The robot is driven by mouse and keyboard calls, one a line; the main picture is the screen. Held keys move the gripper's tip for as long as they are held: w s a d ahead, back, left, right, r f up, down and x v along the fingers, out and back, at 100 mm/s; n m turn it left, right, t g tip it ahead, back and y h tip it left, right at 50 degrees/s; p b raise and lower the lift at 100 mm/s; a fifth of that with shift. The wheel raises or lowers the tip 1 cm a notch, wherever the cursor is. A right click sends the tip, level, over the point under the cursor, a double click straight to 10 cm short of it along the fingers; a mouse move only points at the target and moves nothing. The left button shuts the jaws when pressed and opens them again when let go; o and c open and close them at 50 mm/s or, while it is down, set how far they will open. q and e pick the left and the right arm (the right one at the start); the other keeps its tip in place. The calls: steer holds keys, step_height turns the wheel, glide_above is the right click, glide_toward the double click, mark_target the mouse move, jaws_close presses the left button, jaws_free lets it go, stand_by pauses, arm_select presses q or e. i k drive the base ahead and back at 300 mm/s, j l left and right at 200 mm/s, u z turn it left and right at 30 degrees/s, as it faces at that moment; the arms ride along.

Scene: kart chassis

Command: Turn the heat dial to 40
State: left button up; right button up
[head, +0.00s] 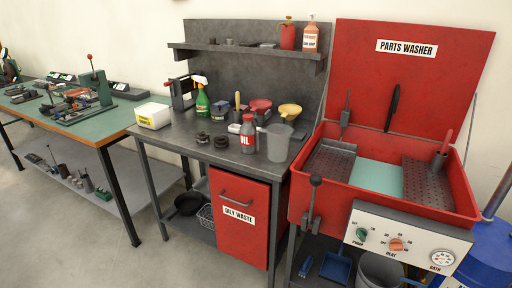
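The heat dial (396,245) is an orange-red round knob on the white control panel (420,235) at the front of the red parts washer (330,212). Small numbers surround the knob, with the word HEAT below it. The numbers and the knob's pointer are too small to read surely. A green pump knob (361,234) is on the panel to its left, and a round white bath gauge (442,258) is to its right. Neither of my grippers shows in the head view, and nothing covers the heat dial.
A black-knobbed lever (315,182) stands at the washer's front left corner. The washer's red lid (440,80) is up. A grey bucket (380,270) is below the panel, a blue drum (490,262) to the right. A cluttered grey workbench (180,140) stands left; the floor before it is clear.

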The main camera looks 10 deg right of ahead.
mark_target(396, 244)
steer(key=z, duration=1.5)
